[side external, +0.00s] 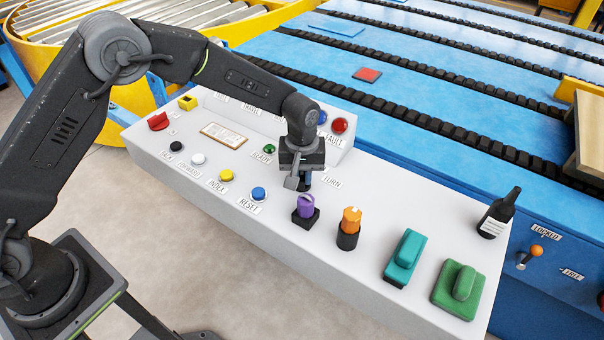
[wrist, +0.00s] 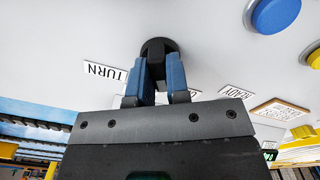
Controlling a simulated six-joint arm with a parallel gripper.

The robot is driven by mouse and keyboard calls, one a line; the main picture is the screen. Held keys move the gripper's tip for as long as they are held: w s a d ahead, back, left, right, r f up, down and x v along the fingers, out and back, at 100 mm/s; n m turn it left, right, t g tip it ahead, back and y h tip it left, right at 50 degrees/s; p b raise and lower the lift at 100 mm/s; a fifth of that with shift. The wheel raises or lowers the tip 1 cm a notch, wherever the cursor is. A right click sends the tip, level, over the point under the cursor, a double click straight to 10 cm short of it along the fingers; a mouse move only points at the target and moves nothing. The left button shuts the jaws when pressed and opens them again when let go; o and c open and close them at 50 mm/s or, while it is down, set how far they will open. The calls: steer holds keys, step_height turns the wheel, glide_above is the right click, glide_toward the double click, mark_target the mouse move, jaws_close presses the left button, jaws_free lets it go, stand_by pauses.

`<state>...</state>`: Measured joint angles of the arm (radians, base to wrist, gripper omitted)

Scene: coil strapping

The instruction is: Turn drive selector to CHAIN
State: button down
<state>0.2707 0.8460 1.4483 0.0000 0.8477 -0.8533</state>
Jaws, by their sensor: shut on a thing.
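My gripper (side external: 303,182) points down at the white control panel, beside the TURN label (side external: 331,181). In the wrist view its two blue fingers (wrist: 157,78) are shut on a black rotary knob (wrist: 157,47) with a round base. The TURN label (wrist: 105,71) lies to the left of the knob there. In the side view the gripper mostly hides this knob. No CHAIN marking is readable, so I cannot tell which way the knob points or which control is the drive selector.
A purple knob (side external: 305,207), an orange knob (side external: 351,221), a teal handle (side external: 404,257) and a green handle (side external: 459,288) stand to the right. A blue button (side external: 259,194) is left of the gripper. A dark bottle (side external: 497,213) stands at the panel's right edge.

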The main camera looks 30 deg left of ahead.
mark_target(302, 175)
steer(key=shift+n, duration=1.2)
steer(key=shift+r, duration=0.1)
steer(key=c, duration=1.1)
jaws_free()
step_height(302, 175, up, 14)
